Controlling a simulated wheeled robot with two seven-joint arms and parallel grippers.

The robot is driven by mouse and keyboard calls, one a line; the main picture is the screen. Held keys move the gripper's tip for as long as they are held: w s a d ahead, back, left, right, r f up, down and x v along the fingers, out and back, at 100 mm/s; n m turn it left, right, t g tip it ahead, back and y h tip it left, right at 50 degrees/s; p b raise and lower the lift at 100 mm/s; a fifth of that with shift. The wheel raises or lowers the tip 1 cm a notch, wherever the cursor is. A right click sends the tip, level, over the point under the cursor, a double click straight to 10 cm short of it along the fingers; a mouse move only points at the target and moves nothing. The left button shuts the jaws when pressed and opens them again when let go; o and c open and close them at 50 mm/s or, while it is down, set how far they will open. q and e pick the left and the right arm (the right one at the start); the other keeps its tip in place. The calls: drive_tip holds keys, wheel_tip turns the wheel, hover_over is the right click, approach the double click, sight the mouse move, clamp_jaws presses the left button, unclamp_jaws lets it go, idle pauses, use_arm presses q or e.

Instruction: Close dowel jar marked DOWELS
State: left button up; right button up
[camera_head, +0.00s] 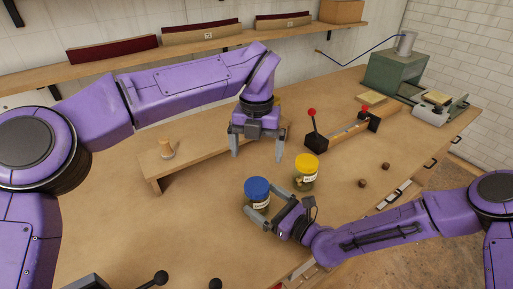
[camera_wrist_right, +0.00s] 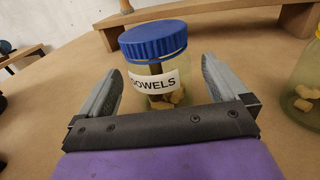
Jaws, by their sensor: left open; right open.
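The dowel jar (camera_wrist_right: 146,78) is clear, with a ribbed blue lid and a white label reading DOWELS. It stands upright on the workbench, and pale dowel pieces and a darker upright shape show inside. In the head view its blue lid (camera_head: 257,187) is on top; I cannot tell how tightly it sits. My right gripper (camera_head: 262,205) is open, low at the jar, with one finger on either side. In the right wrist view a gap shows beside each finger. My left gripper (camera_head: 257,156) is open and empty, pointing down above the bench behind the jar.
A yellow-lidded jar (camera_head: 306,172) stands just right of the dowel jar. A clamp with red knobs (camera_head: 316,140) lies further back. The bench's left front is mostly clear.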

drive_tip(key=v, duration=0.6)
drive_tip(key=shift+s+d+b, duration=0.1)
drive_tip(key=shift+s+b, duration=0.1)
drive_tip(key=shift+b, duration=0.2)
